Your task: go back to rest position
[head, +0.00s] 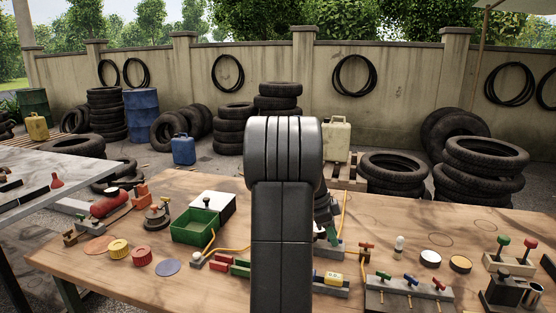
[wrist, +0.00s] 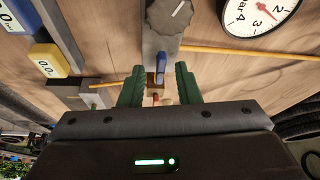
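My gripper (wrist: 159,82) shows in the wrist view with its two green fingers apart. A blue lever (wrist: 157,57) on a brass fitting (wrist: 155,77) appears between the fingertips, with visible room on both sides. I cannot tell how far the fitting lies from the fingers in depth. In the head view my arm stands upright in the middle and hides most of my gripper; a green finger (head: 332,234) shows just right of it, low over the wooden table (head: 400,212).
In the wrist view a grey block with a knob (wrist: 170,18), a gauge (wrist: 262,14) and a yellow hose (wrist: 240,51) are close by. In the head view a green bin (head: 195,226), a valve manifold (head: 408,295) and levers (head: 510,262) stand on the table. Tyres (head: 484,165) stand behind.

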